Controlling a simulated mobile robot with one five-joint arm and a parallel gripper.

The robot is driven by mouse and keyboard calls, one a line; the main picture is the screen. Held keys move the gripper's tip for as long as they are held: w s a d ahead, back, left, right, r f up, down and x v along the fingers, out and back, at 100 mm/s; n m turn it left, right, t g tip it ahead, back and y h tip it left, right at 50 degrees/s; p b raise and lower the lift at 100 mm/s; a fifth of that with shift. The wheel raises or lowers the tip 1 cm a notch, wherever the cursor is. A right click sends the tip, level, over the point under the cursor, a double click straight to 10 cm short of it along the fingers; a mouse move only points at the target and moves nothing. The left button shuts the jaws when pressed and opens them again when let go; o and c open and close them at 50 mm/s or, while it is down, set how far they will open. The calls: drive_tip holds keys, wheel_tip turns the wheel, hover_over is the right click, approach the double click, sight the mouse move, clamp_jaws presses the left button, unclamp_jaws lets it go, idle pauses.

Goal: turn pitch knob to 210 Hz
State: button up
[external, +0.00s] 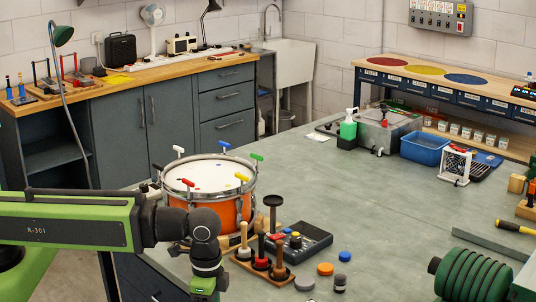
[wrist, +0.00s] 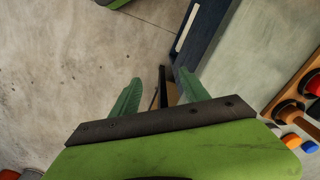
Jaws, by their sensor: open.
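A dark grey box (external: 303,241) with a yellow-topped black knob (external: 295,239) and a small display lies on the bench in the external view. I cannot read its markings or tell whether this is the pitch knob. An orange drum (external: 232,213) with a white head and coloured tuning keys stands to its left. My gripper (wrist: 160,75) is open and empty in the wrist view, its green fingers apart over the floor beside the bench. In the external view my wrist is low at the front, left of the box, with the gripper end cut off by the lower edge.
A wooden rack (external: 262,268) of upright mallets stands between my arm and the box. Orange, blue and grey discs lie to its right. A green ribbed cylinder (external: 470,279) lies at the front right. The middle of the bench is clear.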

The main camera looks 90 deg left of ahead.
drive_tip(key=w+m, duration=0.2)
drive_tip(key=w, duration=0.1)
drive_tip(key=w+a+r+m+p, duration=0.1)
drive_tip(key=w+m, duration=0.1)
drive_tip(key=w, duration=0.1)
drive_tip(key=w+r+m+p, duration=0.1)
drive_tip(key=w, duration=0.2)
drive_tip(key=shift+a+m, duration=0.25)
drive_tip(key=shift+m, duration=0.15)
drive_tip(key=w+a+r+m+p, duration=0.3)
drive_tip(key=w+a+r+p, duration=0.2)
drive_tip(key=w+a, duration=0.15)
wheel_tip(320, 180, up, 13)
drive_tip(key=n+p, duration=0.1)
drive_tip(key=p, duration=1.2)
hover_over(296, 238)
wheel_tip(296, 238, down, 18)
drive_tip(key=b, duration=1.7)
drive_tip(key=shift+r, duration=0.35)
